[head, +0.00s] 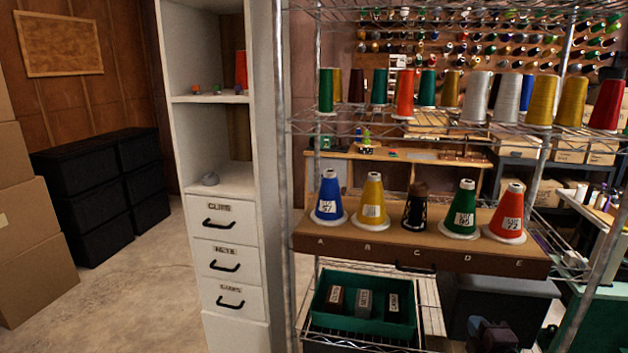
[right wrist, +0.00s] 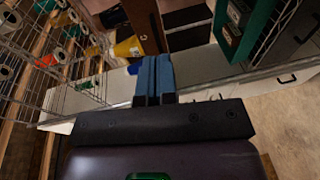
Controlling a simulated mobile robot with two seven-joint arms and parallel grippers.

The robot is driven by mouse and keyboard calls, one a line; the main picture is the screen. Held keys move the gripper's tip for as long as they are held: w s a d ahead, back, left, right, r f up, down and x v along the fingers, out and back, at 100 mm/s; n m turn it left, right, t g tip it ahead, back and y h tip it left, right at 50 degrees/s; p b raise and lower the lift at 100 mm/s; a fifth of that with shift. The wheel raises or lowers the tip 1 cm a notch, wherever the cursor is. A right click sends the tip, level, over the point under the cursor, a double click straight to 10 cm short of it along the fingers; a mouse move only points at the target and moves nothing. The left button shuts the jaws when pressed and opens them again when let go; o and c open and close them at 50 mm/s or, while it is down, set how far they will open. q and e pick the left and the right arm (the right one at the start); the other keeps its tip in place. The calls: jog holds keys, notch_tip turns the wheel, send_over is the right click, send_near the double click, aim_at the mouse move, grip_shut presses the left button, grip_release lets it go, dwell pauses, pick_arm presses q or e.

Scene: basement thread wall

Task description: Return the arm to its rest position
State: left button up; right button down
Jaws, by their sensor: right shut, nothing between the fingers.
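My right gripper (head: 492,328) shows at the bottom edge of the head view, small and dark, in front of the wire rack and apart from it. In the right wrist view its bluish fingers (right wrist: 153,78) are together with nothing between them. Most of the right arm is out of the head view. My left gripper and arm are not in view.
A wire rack holds a board (head: 420,255) with several thread cones. A green bin (head: 325,325) with dark boxes sits below it. A white drawer cabinet (head: 190,130) stands to the left. The concrete floor (head: 150,290) before the cabinet is clear.

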jog(key=s+a+f+m+g, duration=0.2)
jog(key=s+f+m, duration=0.6)
jog(key=s, duration=0.5)
jog(key=s+a+f+m+g, duration=0.2)
jog(key=s+a+f+m, duration=0.3)
jog(key=s, duration=0.9)
notch_tip(320, 180, down, 4)
jog(key=m, duration=0.2)
jog(key=shift+s+a+r+m+g+y, duration=0.2)
jog(key=shift+m+g+y, duration=0.1)
jog(key=shift+m+g, duration=0.1)
